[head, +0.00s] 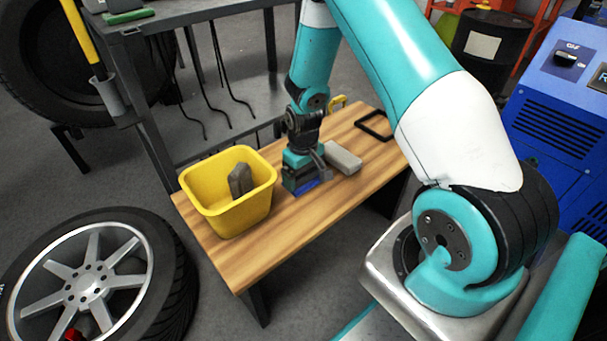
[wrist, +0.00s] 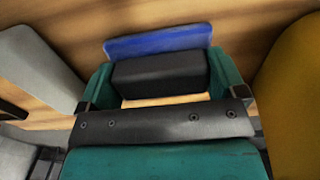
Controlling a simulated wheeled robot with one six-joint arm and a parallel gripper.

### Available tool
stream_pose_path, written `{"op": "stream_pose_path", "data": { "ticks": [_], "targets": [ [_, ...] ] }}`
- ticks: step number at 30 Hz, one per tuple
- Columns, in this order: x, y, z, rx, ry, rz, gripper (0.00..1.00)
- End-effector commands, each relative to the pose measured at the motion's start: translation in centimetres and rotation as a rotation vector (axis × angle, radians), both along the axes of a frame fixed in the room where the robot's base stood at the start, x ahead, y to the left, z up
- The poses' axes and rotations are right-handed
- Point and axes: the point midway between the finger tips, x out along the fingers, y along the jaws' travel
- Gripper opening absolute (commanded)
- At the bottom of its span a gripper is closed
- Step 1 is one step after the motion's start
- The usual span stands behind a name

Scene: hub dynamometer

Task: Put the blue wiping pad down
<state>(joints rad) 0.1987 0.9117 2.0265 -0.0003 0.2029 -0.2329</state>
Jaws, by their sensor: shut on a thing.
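The blue wiping pad (head: 307,187) is under my gripper (head: 302,174), at or very near the wooden bench top (head: 250,258). I cannot tell for sure whether it touches the wood. In the wrist view the pad (wrist: 157,41) shows as a flat blue strip beneath a dark block-shaped grip (wrist: 160,75). The teal fingers of my gripper (wrist: 162,82) are shut on this dark grip from both sides. My gripper points down, between the yellow bin and a grey block. Most of the pad's underside and near side is hidden.
A yellow bin (head: 229,219) holding a dark grey block (head: 240,181) stands close left of my gripper. A light grey block (head: 343,158) lies close right. A black square frame (head: 375,126) lies farther right. The bench's near left end is bare.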

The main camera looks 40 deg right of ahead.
Motion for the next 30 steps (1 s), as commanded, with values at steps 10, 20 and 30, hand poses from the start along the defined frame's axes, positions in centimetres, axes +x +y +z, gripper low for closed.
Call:
{"op": "stream_pose_path", "data": {
  "ticks": [10,20,30],
  "targets": [
    [0.0,0.0,-0.1,0.0,0.0,0.0,1.0],
    [0.1,0.0,5.3,-0.001,-0.005,0.0,1.0],
    [0.0,0.0,11.3,0.0,-0.002,0.0,1.0]
  ]
}}
